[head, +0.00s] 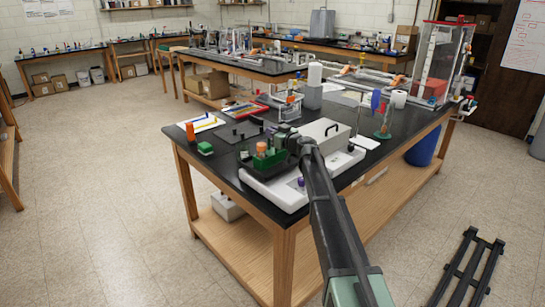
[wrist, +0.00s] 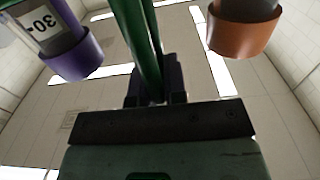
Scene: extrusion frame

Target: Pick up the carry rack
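The carry rack (head: 270,165) is a dark green open holder over the left part of the white bench instrument, near the table's front corner. An orange-topped vessel (head: 262,149) stands in it. My gripper (head: 294,146) is at the rack's right side in the head view. In the wrist view, the green bar of the rack (wrist: 140,35) runs between the two dark fingers (wrist: 156,85), which stand close together against it. A purple-ended labelled tube (wrist: 72,50) hangs at the upper left and an orange-ended one (wrist: 242,35) at the upper right. Whether the rack touches the surface below is unclear.
A small green block (head: 205,148) and an orange bottle (head: 190,131) stand to the left. Free black tabletop (head: 218,165) shows at the left corner.

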